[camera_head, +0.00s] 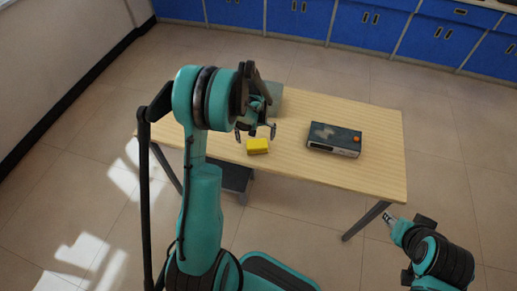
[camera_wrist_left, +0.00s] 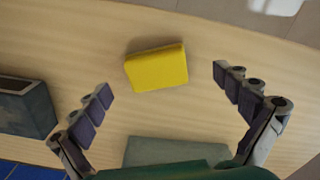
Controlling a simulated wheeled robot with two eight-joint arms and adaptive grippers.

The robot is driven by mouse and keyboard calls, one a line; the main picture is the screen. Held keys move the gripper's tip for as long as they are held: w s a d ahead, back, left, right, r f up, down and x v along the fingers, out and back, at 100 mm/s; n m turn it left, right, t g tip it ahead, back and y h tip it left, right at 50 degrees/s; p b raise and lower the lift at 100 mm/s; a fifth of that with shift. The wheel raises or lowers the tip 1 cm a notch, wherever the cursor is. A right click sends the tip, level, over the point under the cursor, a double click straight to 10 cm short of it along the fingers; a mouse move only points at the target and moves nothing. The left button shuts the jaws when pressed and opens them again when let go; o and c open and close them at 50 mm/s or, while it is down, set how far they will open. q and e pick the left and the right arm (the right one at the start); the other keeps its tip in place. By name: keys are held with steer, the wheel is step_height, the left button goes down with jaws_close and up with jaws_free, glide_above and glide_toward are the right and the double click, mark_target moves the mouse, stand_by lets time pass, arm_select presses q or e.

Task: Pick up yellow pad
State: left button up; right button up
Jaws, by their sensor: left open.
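The yellow pad (camera_head: 258,147) lies on the wooden table (camera_head: 375,180) near its front edge. In the left wrist view the yellow pad (camera_wrist_left: 157,68) lies flat, slightly tilted in the picture, beyond and between the spread fingers. My left gripper (camera_head: 257,132) is open and empty, above the table just behind the pad in the head view; its fingers also show in the left wrist view (camera_wrist_left: 163,82). No finger appears to touch the pad. My right gripper (camera_head: 391,219) is low at the right, off the table; its fingers are too small to judge.
A dark box-shaped device (camera_head: 334,139) with an orange knob sits on the table right of the pad. A grey-green block (camera_head: 274,98) stands behind my left gripper, partly hidden by it. Blue cabinets (camera_head: 300,18) line the far wall. The table's right end is clear.

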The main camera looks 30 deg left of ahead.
mark_target(257, 144)
arm_select(q)
steer(key=f+b, duration=0.1)
steer(key=f, duration=0.1)
steer(key=w+f+b, duration=0.1)
steer(key=f, duration=0.2)
steer(key=shift+w+f, duration=0.15)
steer(key=shift+f, duration=0.2)
steer(key=shift+r, duration=0.1)
steer(key=c, duration=1.3)
